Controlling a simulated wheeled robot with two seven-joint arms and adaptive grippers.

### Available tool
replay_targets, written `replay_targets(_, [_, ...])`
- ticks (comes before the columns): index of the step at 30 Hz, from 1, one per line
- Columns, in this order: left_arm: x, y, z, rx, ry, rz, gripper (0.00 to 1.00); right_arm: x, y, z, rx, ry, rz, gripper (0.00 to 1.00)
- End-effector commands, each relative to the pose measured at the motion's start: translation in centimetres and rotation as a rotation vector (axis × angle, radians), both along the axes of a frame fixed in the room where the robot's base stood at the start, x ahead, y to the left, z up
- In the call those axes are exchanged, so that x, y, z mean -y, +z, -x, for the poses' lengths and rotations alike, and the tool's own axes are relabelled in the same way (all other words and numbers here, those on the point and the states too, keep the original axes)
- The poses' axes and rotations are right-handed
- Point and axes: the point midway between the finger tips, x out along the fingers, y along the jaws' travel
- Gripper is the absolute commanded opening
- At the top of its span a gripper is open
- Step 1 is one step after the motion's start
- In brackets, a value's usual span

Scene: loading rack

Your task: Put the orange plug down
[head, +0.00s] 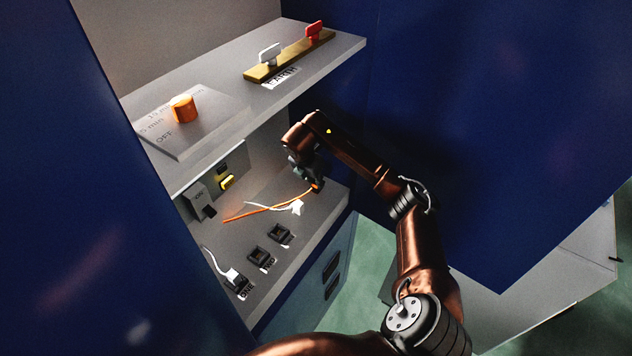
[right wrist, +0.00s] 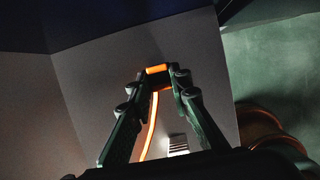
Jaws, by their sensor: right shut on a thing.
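The orange plug (right wrist: 156,69) is between the fingertips of my right gripper (right wrist: 160,80) in the right wrist view, with its orange cable (right wrist: 149,125) trailing away. In the head view my right gripper (head: 312,181) is over the right end of the lower grey shelf, and the plug (head: 317,187) shows as a small orange spot at its tips. The orange cable (head: 262,209) runs left across the shelf. I cannot tell whether the plug touches the shelf. My left gripper is not in view.
A white plug (head: 296,207) lies on the lower shelf (head: 325,212), close to the orange cable. Black sockets (head: 280,235) line its front, one with a white plug (head: 232,275). The upper shelf (head: 335,48) holds an orange knob (head: 183,109) and a bar with clamps (head: 290,57).

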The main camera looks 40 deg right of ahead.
Motion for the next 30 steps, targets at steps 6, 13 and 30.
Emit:
replay_targets(6, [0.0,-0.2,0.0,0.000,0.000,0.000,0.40,0.0,-0.3,0.0,-0.001,0.000,0.000,0.20])
replay_targets(13, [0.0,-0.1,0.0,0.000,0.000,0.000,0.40,0.0,-0.2,0.0,-0.001,0.000,0.000,0.35])
replay_targets(30, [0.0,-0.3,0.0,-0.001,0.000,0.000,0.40,-1.2,3.6,0.2,0.004,0.002,0.001,0.35])
